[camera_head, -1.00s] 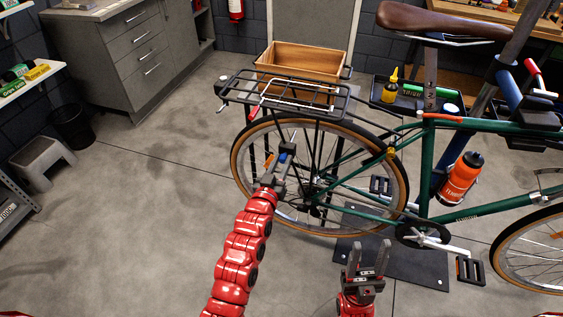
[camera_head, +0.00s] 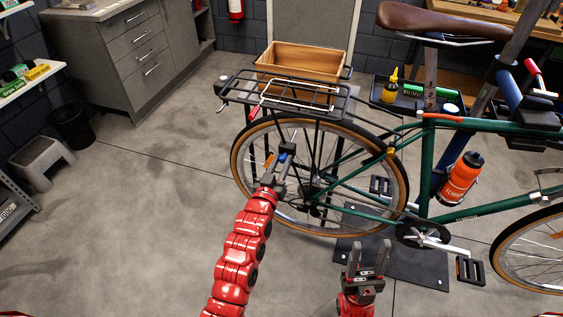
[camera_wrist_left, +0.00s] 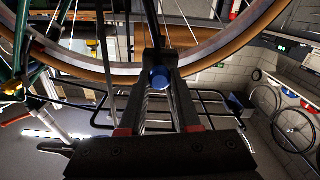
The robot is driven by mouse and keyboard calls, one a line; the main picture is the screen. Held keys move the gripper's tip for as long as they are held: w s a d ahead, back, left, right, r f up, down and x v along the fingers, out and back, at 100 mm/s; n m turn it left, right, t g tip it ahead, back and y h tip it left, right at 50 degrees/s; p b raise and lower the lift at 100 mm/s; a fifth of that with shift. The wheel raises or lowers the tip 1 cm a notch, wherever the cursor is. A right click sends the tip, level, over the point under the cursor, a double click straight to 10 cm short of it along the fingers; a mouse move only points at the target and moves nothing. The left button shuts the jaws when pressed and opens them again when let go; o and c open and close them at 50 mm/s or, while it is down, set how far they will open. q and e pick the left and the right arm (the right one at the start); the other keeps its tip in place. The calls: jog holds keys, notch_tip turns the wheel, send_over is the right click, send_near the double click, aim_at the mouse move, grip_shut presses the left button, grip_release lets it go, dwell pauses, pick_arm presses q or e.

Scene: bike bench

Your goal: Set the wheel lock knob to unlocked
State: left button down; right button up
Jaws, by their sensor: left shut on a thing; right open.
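The wheel lock knob looks to be the small blue knob (camera_wrist_left: 159,79) between my left fingertips in the left wrist view; its setting cannot be read. My left gripper (camera_head: 287,157) is shut on it beside the bike's rear wheel (camera_head: 243,172). The knob also shows as a blue spot in the head view (camera_head: 284,157). In the left wrist view, the two fingers of my left gripper (camera_wrist_left: 160,72) reach toward the tyre, close on either side of the knob. My right gripper (camera_head: 368,256) is open and empty, low in front of the bike.
A rear rack (camera_head: 290,95) sits above the wheel, with a wooden crate (camera_head: 300,62) behind it. Pedals and a crank (camera_head: 425,238) are right of the wheel. A dark mat (camera_head: 420,266) lies below. The floor at left is clear; a grey stool (camera_head: 42,160) stands farther left.

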aim_at(282, 161)
pick_arm(q)
jog(key=shift+s, duration=0.1)
jog(key=shift+s+a+f, duration=0.1)
jog(key=shift+s+a, duration=0.05)
jog(key=shift+s, duration=0.2)
jog(key=b+v, duration=0.1)
jog(key=v, duration=0.3)
jog(key=shift+s+a, duration=0.1)
jog(key=shift+s, duration=0.15)
jog(key=c, duration=0.6)
grip_release()
jog(key=shift+s, duration=0.1)
